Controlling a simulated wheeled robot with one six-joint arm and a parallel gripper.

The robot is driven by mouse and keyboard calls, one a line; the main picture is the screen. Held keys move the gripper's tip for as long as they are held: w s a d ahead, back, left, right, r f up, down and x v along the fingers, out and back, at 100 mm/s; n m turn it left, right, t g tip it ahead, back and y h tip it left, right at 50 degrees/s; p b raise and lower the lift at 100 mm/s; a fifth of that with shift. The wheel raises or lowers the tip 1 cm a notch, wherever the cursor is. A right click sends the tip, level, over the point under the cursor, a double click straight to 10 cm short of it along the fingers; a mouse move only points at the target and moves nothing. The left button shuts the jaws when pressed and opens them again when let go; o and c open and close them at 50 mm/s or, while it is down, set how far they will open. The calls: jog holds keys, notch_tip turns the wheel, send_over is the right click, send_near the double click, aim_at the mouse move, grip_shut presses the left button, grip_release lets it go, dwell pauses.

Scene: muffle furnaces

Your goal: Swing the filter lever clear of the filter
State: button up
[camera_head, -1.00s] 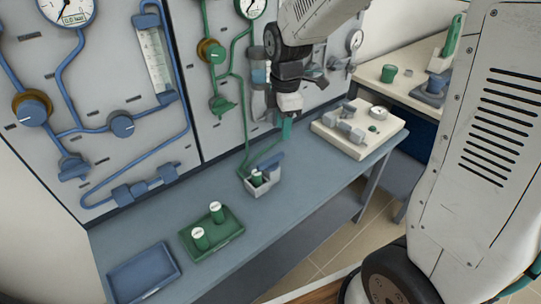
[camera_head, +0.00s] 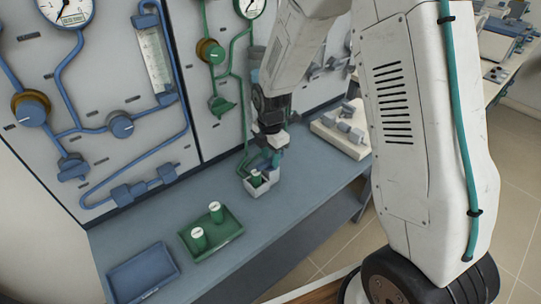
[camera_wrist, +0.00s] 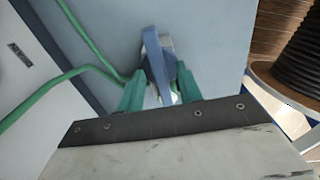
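The filter block is a small light-grey box (camera_head: 262,190) on the bench, with a green white-capped cylinder (camera_head: 256,177) in it. Its blue lever (camera_wrist: 155,60) shows in the wrist view, standing up from a partly hidden whitish part. My gripper (camera_head: 268,158) is low over the block in the head view, where its fingers largely cover the lever. In the wrist view my green gripper fingers (camera_wrist: 160,90) are apart, one on either side of the lever's near end. I cannot tell whether either finger touches it.
A green tray (camera_head: 228,232) holds two green white-capped cylinders, and a blue tray (camera_head: 143,278) lies at the left. The panel (camera_head: 100,95) with pipes and valves stands behind. A cream block with fittings (camera_head: 340,138) is to the right. The front bench strip is clear.

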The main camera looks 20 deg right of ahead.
jog(key=shift+f, duration=0.1)
grip_shut()
jog(key=shift+m, duration=0.3)
jog(key=m, duration=0.3)
jog(key=shift+m, duration=0.3)
jog(key=m, duration=0.4)
jog(key=shift+m, duration=0.3)
jog(key=m, duration=0.4)
jog(key=shift+m, duration=2.5)
